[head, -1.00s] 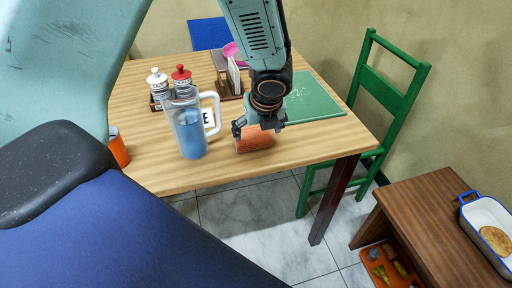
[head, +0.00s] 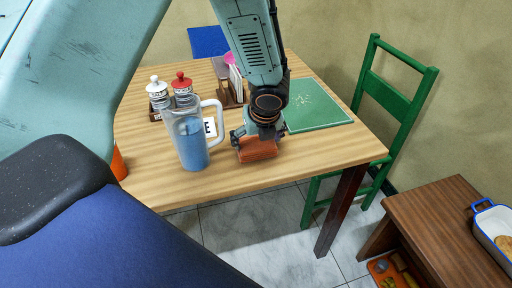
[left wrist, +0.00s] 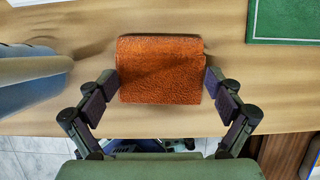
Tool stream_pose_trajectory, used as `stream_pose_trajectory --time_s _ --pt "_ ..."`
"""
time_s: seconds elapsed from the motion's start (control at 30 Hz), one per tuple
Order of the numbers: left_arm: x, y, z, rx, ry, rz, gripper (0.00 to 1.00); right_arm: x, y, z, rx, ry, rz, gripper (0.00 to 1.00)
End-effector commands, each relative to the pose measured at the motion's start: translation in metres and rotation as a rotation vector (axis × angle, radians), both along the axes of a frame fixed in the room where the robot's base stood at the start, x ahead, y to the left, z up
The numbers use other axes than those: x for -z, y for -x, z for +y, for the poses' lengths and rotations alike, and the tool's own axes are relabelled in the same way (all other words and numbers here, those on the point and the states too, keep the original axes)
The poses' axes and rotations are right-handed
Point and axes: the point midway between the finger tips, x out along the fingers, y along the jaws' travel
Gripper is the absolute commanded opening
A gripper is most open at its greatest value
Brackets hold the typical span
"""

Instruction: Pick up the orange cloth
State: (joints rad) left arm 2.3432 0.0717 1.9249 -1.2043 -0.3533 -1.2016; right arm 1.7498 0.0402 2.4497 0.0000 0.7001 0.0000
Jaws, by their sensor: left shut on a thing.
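The orange cloth (head: 257,149) is a folded, textured block near the front edge of the wooden table. In the left wrist view, the orange cloth (left wrist: 161,70) sits between the two fingers of my left gripper (left wrist: 163,88), which press against its left and right sides. In the head view, my left gripper (head: 258,134) is right over the cloth, shut on it. The cloth is at or very close to the table top; I cannot tell if it is lifted. My right gripper is not in view.
A clear pitcher (head: 192,143) with blue liquid stands just left of the cloth. Two shakers (head: 183,88) and a napkin holder (head: 229,95) stand behind. A green mat (head: 317,106) lies to the right. A green chair (head: 388,100) and low brown table (head: 436,215) are beyond.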

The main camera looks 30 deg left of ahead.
Motion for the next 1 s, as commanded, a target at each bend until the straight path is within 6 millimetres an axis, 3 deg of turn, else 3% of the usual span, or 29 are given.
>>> stream_pose_trajectory --time_s 0.2,0.67,0.77,0.87,1.0 --pt "0.004 0.002 0.002 -0.001 0.001 0.008 0.59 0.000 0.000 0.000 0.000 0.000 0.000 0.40" --pt "0.002 0.004 0.003 -0.006 0.007 0.011 0.58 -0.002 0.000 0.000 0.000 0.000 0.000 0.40" --pt "-0.009 0.003 0.003 -0.006 0.006 0.010 0.45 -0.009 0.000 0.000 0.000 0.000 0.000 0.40" --pt "-0.028 0.003 0.003 -0.006 0.005 0.008 0.00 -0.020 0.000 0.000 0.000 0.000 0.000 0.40" --pt "-0.063 0.002 0.004 -0.004 0.003 0.004 0.00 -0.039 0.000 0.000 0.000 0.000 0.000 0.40"
